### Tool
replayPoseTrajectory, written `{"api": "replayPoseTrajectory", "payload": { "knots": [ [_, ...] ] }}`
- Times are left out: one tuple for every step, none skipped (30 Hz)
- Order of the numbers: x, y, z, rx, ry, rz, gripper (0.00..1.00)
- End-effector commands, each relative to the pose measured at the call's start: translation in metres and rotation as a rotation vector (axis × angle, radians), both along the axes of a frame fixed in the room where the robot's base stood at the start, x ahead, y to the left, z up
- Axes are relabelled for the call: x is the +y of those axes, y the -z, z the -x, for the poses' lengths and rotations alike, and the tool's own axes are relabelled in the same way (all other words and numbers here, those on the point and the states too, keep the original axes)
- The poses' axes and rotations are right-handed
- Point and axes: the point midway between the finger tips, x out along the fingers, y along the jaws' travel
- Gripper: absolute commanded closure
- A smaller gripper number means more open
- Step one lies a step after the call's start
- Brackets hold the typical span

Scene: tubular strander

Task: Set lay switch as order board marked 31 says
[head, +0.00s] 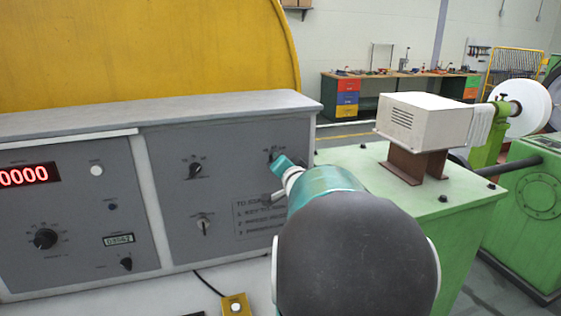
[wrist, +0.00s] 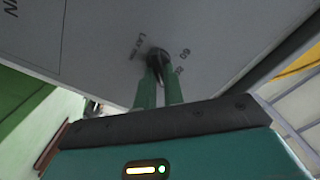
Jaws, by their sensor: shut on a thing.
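The lay switch is a dark rotary knob (wrist: 157,57) on the grey panel, with small printed marks around it that are hard to read. My gripper (wrist: 159,78) has its two green fingers on either side of the knob, shut on it. In the head view my gripper (head: 283,163) reaches the upper right of the grey control panel (head: 170,147), and it mostly covers the knob. Which mark the knob points to cannot be told. No order board marked 31 can be made out.
Another dark rotary knob (head: 195,170) and a key switch (head: 203,223) sit left of my gripper. A red display (head: 25,175) is further left. A green machine housing (head: 365,165) with a white box (head: 425,120) stands close on the right.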

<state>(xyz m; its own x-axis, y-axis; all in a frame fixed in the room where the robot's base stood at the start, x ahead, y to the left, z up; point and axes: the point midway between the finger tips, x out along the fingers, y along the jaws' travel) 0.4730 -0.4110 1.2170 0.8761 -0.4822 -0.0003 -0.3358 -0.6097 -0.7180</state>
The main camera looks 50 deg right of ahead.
Motion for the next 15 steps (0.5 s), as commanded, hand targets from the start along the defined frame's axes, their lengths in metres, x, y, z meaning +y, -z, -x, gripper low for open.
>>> {"api": "replayPoseTrajectory", "payload": {
  "knots": [
    [-0.0006, -0.0012, 0.0005, -0.003, 0.001, 0.0, 1.0],
    [-0.0006, -0.0012, 0.0005, -0.003, 0.001, 0.0, 1.0],
    [-0.0006, -0.0012, 0.0005, -0.003, 0.001, 0.0, 1.0],
    [-0.0006, -0.0012, 0.0005, -0.003, 0.001, 0.0, 1.0],
    [-0.0006, -0.0012, 0.0005, -0.003, 0.001, 0.0, 1.0],
    [-0.0006, -0.0012, 0.0005, -0.003, 0.001, 0.0, 1.0],
    [-0.0007, -0.0013, 0.0005, -0.003, 0.001, 0.0, 1.0],
    [-0.0007, -0.0013, 0.0005, -0.003, 0.001, 0.0, 0.88],
    [-0.0007, -0.0013, 0.0005, -0.003, 0.001, 0.0, 0.8],
    [-0.0006, -0.0012, 0.0005, -0.003, 0.001, 0.0, 0.74],
    [-0.0006, -0.0011, 0.0004, -0.003, 0.001, 0.0, 0.68],
    [-0.0006, -0.001, 0.0004, -0.002, 0.001, 0.0, 0.68],
    [-0.0005, -0.0009, 0.0004, -0.002, 0.001, 0.0, 0.68],
    [-0.0005, -0.0008, 0.0004, -0.001, 0.001, 0.001, 0.68],
    [-0.0004, -0.0006, 0.0002, -0.001, 0.001, 0.001, 0.68]
  ]
}}
